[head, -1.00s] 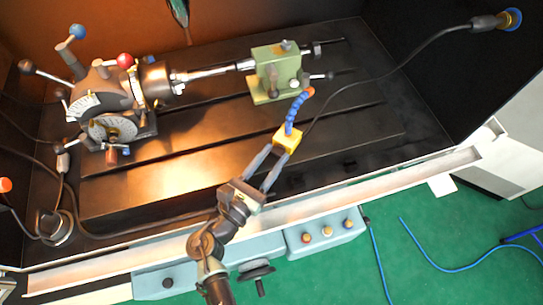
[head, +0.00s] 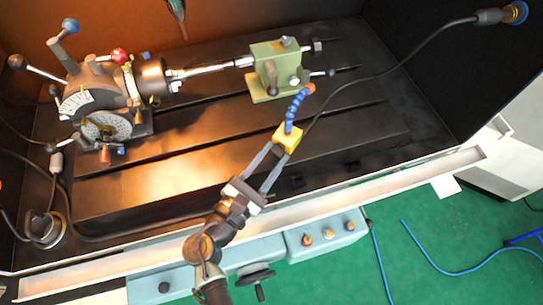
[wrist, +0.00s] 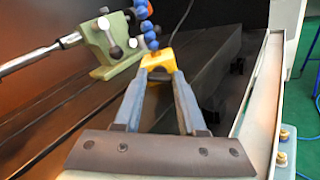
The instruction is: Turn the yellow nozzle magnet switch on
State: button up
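The yellow nozzle magnet (head: 288,136) is a small yellow block on the dark slotted bed. A segmented blue hose (head: 294,108) with an orange tip (head: 309,88) rises from it. My gripper (head: 274,145) reaches in from the front, and its two grey fingertips are at the block's near sides, seemingly closed on it. In the wrist view the fingers converge on the yellow block (wrist: 158,61), its lower part between the tips (wrist: 161,73). I cannot make out the switch on the block.
A green tailstock (head: 275,70) stands just behind the hose. The indexing chuck (head: 105,95) with its levers is at the left, with a steel rod (head: 208,70) towards the tailstock. A black cable (head: 400,67) runs behind at right. A pale front rail (head: 380,183) borders the bed.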

jog(key=o, duration=0.4)
jog(key=shift+o, duration=0.2)
jog(key=v, duration=1.3)
jog(key=shift+b, duration=0.4)
jog(key=shift+c, duration=0.2)
